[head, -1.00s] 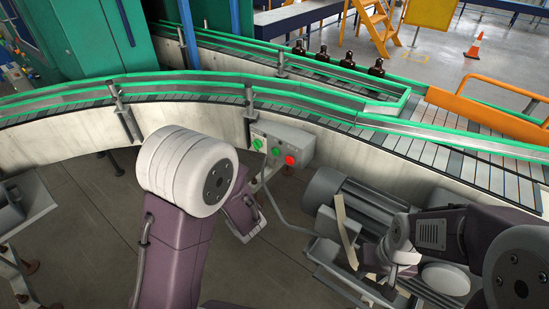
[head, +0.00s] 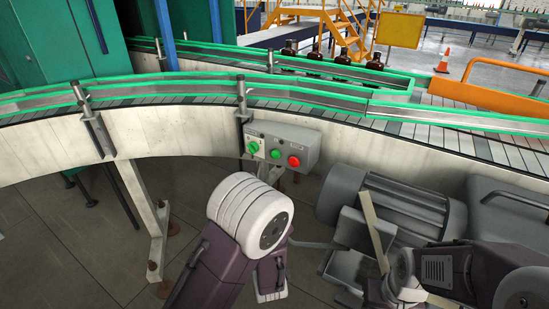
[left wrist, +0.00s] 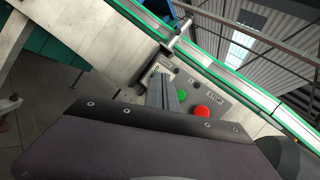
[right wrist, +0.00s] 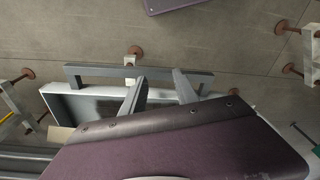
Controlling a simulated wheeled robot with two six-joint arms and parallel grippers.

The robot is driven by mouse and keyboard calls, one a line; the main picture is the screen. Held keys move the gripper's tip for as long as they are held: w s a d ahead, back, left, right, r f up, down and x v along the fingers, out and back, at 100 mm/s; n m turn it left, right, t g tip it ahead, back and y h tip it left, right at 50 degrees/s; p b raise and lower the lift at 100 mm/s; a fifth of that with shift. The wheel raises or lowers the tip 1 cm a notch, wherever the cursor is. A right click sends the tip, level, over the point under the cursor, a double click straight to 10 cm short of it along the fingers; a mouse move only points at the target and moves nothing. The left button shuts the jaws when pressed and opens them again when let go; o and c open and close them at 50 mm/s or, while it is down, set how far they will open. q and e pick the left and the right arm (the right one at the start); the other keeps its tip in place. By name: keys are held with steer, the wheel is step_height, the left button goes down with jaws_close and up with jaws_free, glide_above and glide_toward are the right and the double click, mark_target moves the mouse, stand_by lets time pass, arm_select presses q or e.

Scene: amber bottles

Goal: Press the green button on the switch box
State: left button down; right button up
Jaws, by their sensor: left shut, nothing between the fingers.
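The grey switch box (head: 310,142) is mounted on the side of the conveyor in the head view. It carries a green button (head: 275,154) in the middle, a red button (head: 294,160) on the right and a green rotary switch (head: 253,147) on the left. In the left wrist view, my left gripper (left wrist: 163,85) is shut and empty, in front of the box. Its fingers appear just left of the green button (left wrist: 181,95) and cover part of the panel; I cannot tell the gap. My right gripper (right wrist: 160,82) is open and empty, above a grey metal frame.
A grey motor (head: 395,207) stands below the conveyor, right of the box. The curved conveyor (head: 190,143) runs behind the box, with several amber bottles (head: 315,54) on its far stretch. A conveyor leg (head: 148,205) stands at the left. Open floor (head: 60,265) lies at the lower left.

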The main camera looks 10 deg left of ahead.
mark_target(276, 154)
arm_select(q)
steer(key=w+d+p, duration=0.1)
steer(key=w+d, duration=0.2)
steer(key=w, duration=0.5)
steer(key=shift+w, duration=0.15)
stand_by(1.9)
steer(key=shift+w+d, duration=0.1)
steer(key=shift+w, duration=0.3)
